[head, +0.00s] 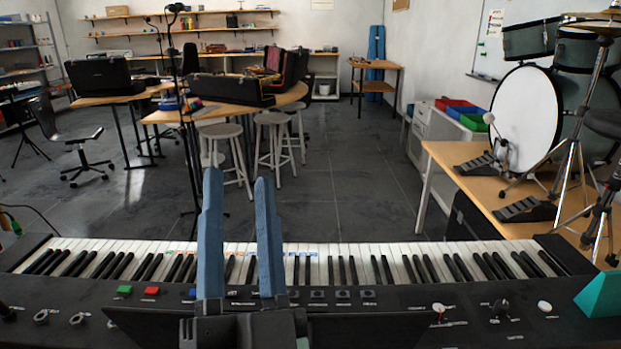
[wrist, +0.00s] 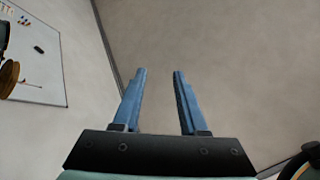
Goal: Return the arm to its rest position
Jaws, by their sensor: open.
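My gripper (head: 240,190) stands upright at the bottom middle of the head view, in front of a keyboard. Its two blue fingers point up and are apart, with nothing between them. The lower part of my arm runs out of the head view at the bottom.
The keyboard (head: 410,310) spans the near edge. A drum set (head: 525,118) stands on a wooden platform (head: 455,160) at right. Stools (head: 222,132), a microphone stand (head: 186,130) and a table with open cases (head: 230,88) stand beyond. The middle floor (head: 350,150) is clear.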

